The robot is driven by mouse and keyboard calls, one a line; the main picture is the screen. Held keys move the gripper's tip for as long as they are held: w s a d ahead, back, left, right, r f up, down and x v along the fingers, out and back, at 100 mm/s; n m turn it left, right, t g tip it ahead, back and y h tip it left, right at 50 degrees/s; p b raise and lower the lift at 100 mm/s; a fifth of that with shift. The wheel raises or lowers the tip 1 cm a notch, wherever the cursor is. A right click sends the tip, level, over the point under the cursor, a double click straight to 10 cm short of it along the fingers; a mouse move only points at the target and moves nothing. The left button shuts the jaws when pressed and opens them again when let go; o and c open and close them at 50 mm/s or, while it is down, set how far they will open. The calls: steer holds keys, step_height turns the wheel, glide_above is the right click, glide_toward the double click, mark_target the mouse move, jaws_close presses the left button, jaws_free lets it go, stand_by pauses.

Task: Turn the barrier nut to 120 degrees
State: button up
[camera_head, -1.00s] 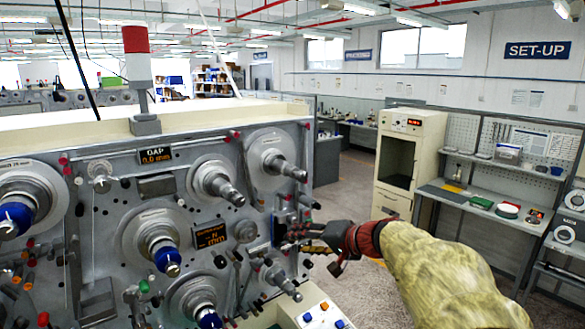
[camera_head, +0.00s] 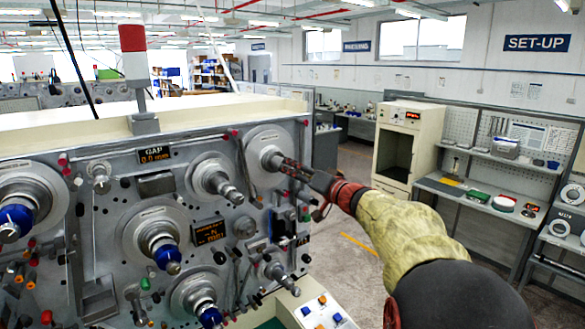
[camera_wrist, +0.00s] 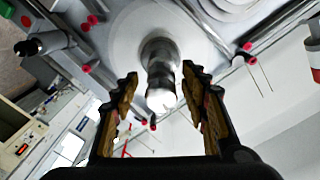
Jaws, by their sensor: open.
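The grey machine front (camera_head: 110,215) carries several spindles with round discs. The spindle at the upper right (camera_head: 262,142) has my gripper (camera_head: 282,165) at its tip, and the gripper partly covers its shaft. In the wrist view, that metal spindle (camera_wrist: 161,62) points toward the camera, with a bright end. My gripper (camera_wrist: 160,76) is open, with one finger on each side of the spindle end and visible gaps between. No part is labelled as the barrier nut; I cannot tell it for certain, though the spindle end lies between my fingers.
Another bare metal spindle (camera_head: 219,180) stands just left of my gripper. A lower spindle (camera_head: 280,273) sticks out below my arm. Small red knobs (camera_wrist: 85,69) surround the disc. A cream cabinet (camera_head: 410,145) and shelves stand beyond open floor at the right.

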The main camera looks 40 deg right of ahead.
steer(key=shift+w, duration=0.7)
steer(key=c, duration=0.3)
steer(key=c, duration=0.8)
steer(key=shift+c, duration=0.3)
